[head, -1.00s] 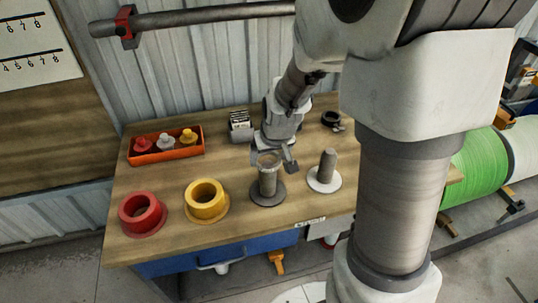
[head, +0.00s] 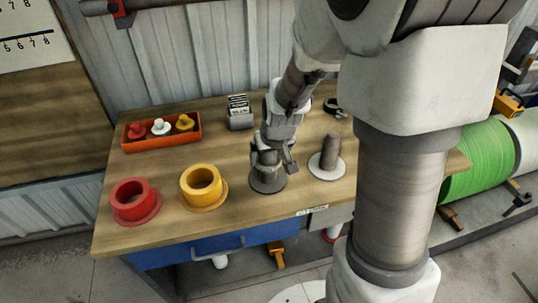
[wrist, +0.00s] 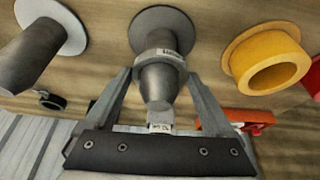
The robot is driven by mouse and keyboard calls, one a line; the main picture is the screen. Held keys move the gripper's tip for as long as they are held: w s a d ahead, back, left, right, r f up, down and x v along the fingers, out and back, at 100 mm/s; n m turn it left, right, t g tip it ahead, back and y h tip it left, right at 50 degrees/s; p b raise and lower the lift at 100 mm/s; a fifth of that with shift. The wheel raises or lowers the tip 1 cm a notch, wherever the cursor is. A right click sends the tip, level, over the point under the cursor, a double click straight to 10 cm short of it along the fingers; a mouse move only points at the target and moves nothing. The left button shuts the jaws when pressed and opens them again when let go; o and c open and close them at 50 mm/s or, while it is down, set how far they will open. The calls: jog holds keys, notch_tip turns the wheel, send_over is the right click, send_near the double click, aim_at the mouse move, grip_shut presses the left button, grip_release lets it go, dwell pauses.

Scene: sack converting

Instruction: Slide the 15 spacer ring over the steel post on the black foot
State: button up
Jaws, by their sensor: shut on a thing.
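The steel post shows end-on in the wrist view (wrist: 160,84), rising from its black foot (wrist: 150,20). A grey spacer ring (wrist: 146,62) with a small white label is around the post, part way along it. My gripper (wrist: 160,72) is shut on this ring, one finger on each side. In the head view my gripper (head: 267,160) is low over the black foot (head: 268,185) and hides most of the post and ring.
A second post (head: 330,150) on a white foot stands close on the right. A yellow flanged ring (head: 203,188) and a red one (head: 135,202) stand on the left. An orange tray (head: 160,141) and a card holder (head: 240,113) are behind. The blue drawer (head: 205,250) is below.

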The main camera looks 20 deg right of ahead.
aim_at(269, 165)
jog(key=shift+f+b, duration=1.35)
jog(key=shift+f, duration=0.35)
jog(key=o, duration=1.3)
jog(key=p+v, duration=0.4)
jog(key=v, duration=1.3)
jog(key=shift+r, duration=0.25)
